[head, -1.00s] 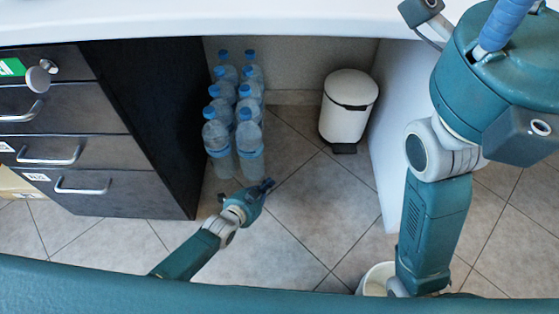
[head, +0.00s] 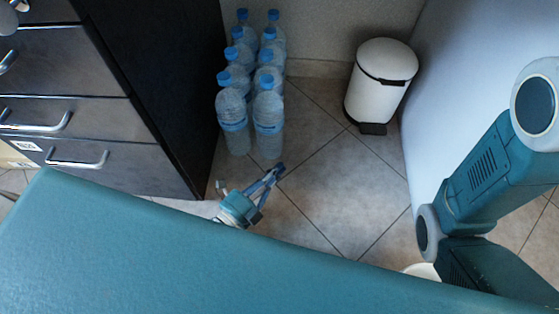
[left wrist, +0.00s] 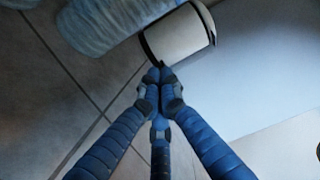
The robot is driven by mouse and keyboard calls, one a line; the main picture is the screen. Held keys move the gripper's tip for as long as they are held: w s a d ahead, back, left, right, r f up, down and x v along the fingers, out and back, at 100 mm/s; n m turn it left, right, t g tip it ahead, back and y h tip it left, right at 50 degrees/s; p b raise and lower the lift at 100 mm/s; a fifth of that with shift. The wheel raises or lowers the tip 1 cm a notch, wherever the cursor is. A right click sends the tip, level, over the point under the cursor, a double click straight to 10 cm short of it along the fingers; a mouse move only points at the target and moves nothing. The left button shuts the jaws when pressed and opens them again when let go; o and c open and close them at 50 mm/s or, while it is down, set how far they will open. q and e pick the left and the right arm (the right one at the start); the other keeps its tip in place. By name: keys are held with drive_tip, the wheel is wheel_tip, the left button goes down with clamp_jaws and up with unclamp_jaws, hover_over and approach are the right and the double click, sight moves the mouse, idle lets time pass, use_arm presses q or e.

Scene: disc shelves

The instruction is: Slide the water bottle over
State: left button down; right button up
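Several clear water bottles (head: 268,120) with blue caps and blue bands stand upright in two rows on the floor, between the dark cabinet and the white bin. My left gripper (head: 279,169) is low near the floor, just in front of the nearest right-hand bottle, and appears apart from it. In the left wrist view its blue fingers (left wrist: 160,76) come together at the tips with nothing between them. Part of a bottle (left wrist: 95,22) shows at the top of that view. My right arm comes down at the right of the head view; its gripper is not in view.
A white pedal bin (head: 381,82) stands right of the bottles; it also shows in the left wrist view (left wrist: 180,38). A dark drawer cabinet (head: 165,90) borders the left, a white panel (head: 450,90) the right. Tiled floor (head: 325,185) between is clear.

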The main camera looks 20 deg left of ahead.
use_arm(q)
drive_tip(key=b+x, duration=0.5)
drive_tip(key=x, duration=0.4)
drive_tip(key=shift+f, duration=0.2)
drive_tip(key=a+b, duration=0.2)
drive_tip(key=shift+a, duration=0.25)
drive_tip(key=shift+w+a+r+b, duration=0.1)
drive_tip(key=shift+a+b, duration=0.05)
drive_tip(key=shift+a, duration=0.25)
drive_tip(key=shift+w+a+r+b, duration=0.1)
drive_tip(key=shift+a+b, duration=0.05)
drive_tip(key=shift+a, duration=0.2)
